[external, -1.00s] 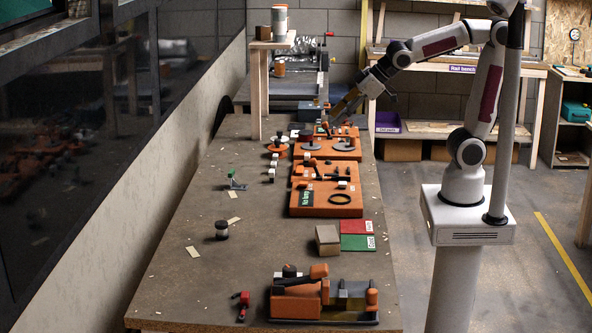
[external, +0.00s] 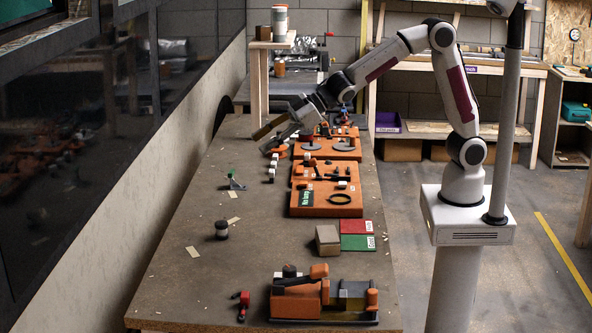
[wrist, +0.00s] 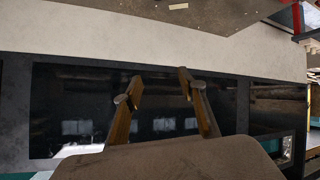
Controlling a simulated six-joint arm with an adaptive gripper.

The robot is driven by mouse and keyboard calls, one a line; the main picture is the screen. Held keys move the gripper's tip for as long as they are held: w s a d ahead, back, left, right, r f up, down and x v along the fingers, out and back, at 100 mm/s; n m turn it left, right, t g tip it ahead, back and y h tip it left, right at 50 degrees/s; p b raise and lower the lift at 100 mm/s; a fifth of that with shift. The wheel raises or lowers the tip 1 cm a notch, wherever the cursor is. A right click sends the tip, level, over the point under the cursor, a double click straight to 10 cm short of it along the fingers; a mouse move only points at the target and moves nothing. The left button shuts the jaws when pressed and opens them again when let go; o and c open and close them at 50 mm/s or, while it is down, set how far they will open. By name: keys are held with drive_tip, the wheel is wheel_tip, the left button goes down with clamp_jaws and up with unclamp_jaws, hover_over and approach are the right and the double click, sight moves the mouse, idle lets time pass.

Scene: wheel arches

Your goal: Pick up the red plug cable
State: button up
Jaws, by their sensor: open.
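A small red item with a dark end (external: 243,305), which looks like the red plug cable, lies on the near left part of the workbench (external: 180,270). Its exact shape is too small to tell. My gripper (external: 268,138) is over the far left part of the bench, well away from the red item. In the wrist view my gripper (wrist: 156,86) is open, with nothing between its two brown fingers. That view faces the wall and dark window panels, and I cannot make out the red item in it.
Right of the red item is an orange and grey block assembly (external: 325,300). Orange boards (external: 325,205) with parts stand farther back. A dark jar (external: 221,230), a beige box (external: 327,238) and red and green cards (external: 358,242) lie between. The left wall (external: 190,130) borders the bench.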

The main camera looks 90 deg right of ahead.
drive_tip(key=w+a+f+n+y, duration=0.2)
drive_tip(key=w+a+f, duration=0.25)
drive_tip(key=a, duration=0.35)
drive_tip(key=n+g+y, duration=0.6)
drive_tip(key=y, duration=0.1)
approach(245, 294)
drive_tip(key=shift+w+a+f, duration=0.3)
drive_tip(key=shift+a, duration=0.3)
drive_tip(key=shift+w+a, duration=0.1)
drive_tip(key=shift+x, duration=1.15)
drive_tip(key=shift+a+f, duration=0.1)
drive_tip(key=shift+a, duration=0.05)
drive_tip(key=shift+x, duration=2.4)
